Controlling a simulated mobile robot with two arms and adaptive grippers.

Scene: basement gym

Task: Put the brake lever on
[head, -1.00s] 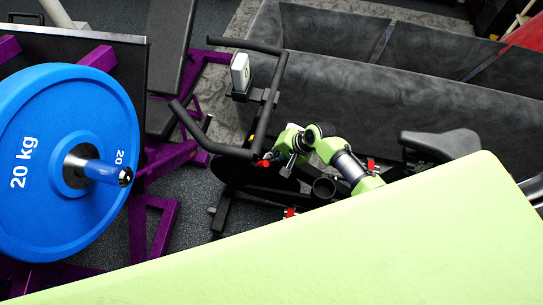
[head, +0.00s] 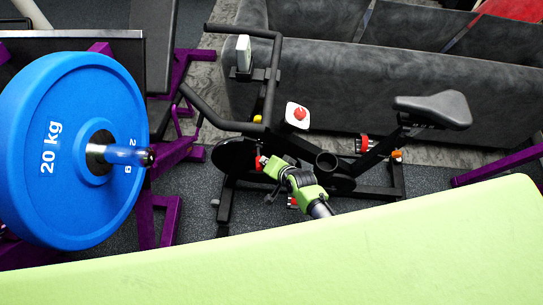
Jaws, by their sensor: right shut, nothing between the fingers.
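The exercise bike (head: 268,85) stands in the middle of the head view, partly behind my right arm. A small red part (head: 260,161) on its frame, below the handlebars, looks like the brake lever; its exact position is too small to tell. My right gripper (head: 270,194) is shut and empty, at the end of the green and black arm. It is close to the red part, just below and right of it. I cannot tell whether they touch. My left gripper is out of view.
A blue 20 kg plate (head: 70,200) on a purple rack (head: 168,215) stands at left. A grey sofa (head: 330,75) is behind the bike. A pale green surface (head: 330,255) covers the foreground. A white box with a red button (head: 297,116) shows above my arm.

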